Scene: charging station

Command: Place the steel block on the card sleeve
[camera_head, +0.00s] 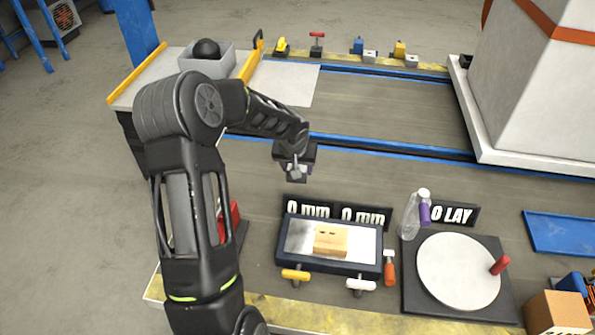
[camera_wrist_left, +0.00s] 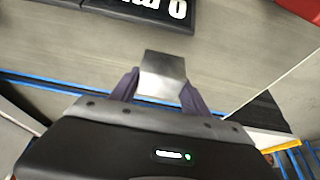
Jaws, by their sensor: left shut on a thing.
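My left gripper (camera_head: 295,163) is shut on the steel block (camera_wrist_left: 163,66), a small shiny grey block gripped between its two fingers in the left wrist view. In the head view the block (camera_head: 296,173) shows as a small grey shape under the gripper, held above the bench. The tan card piece (camera_head: 331,241), apparently the card sleeve, rests on the bright plate of a dark-framed fixture (camera_head: 302,238). The gripper is behind this fixture and slightly left of the card piece, apart from it. My right gripper is not in view.
Two "0 mm" displays (camera_head: 308,209) stand behind the fixture. A clear bottle (camera_head: 411,215) and a white round plate (camera_head: 455,272) are to its right. A red item (camera_head: 229,222) sits left, partly behind my arm. Blue rails (camera_head: 400,154) cross the bench behind.

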